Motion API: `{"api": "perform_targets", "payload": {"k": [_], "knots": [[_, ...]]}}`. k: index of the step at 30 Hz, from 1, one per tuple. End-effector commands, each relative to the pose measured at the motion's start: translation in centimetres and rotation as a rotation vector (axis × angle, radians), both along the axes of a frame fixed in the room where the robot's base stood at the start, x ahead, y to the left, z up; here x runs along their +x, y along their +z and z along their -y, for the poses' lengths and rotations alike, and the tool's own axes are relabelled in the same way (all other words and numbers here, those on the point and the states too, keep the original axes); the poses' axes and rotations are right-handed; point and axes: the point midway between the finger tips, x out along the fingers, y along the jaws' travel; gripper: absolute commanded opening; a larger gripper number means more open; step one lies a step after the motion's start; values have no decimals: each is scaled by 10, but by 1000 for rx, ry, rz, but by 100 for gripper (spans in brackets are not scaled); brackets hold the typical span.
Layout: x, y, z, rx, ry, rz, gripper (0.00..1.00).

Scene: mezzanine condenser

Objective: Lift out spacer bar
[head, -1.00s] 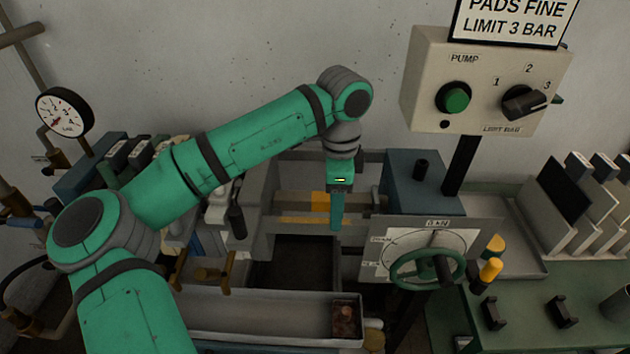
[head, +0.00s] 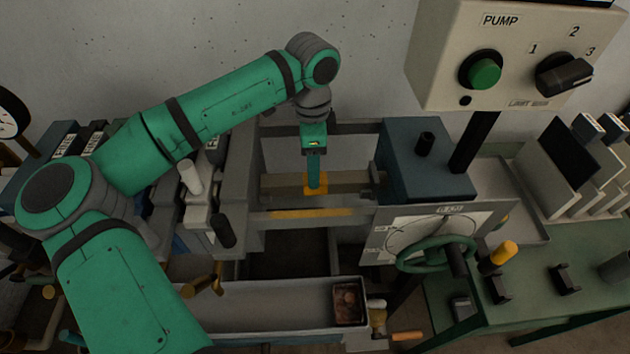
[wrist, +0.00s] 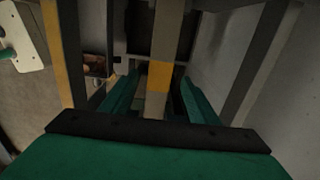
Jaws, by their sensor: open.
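The spacer bar (head: 346,184) is a grey-brown bar with a yellow band at its middle. It lies level between the grey block on the left and the blue block on the right of the press frame. My gripper (head: 315,184) points down at the yellow band. In the wrist view the bar (wrist: 158,76) runs between the two green fingers of my open gripper (wrist: 160,98), one finger on each side. I cannot tell whether either finger touches it. The fingers hide part of the bar in the head view.
A frame rail with a yellow stripe (head: 310,213) runs in front of the bar. A blue block (head: 425,165) stands right, behind a dial plate with a green handwheel (head: 437,254). A long grey tray (head: 270,318) lies below. The pump box (head: 525,50) is at upper right.

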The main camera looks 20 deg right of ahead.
Motion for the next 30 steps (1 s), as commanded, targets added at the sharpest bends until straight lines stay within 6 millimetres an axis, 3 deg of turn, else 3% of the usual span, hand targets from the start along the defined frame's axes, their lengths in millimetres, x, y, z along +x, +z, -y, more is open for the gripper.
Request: {"api": "perform_targets", "payload": {"k": [5, 15, 23, 25, 30], "knots": [[-1, -11, 1, 1, -1, -1, 55], [-1, -52, 7, 1, -2, 0, 55], [-1, -56, 7, 0, -2, 1, 55], [-1, -56, 7, 0, -2, 1, 45], [-1, -55, 7, 0, -2, 1, 4]]}}
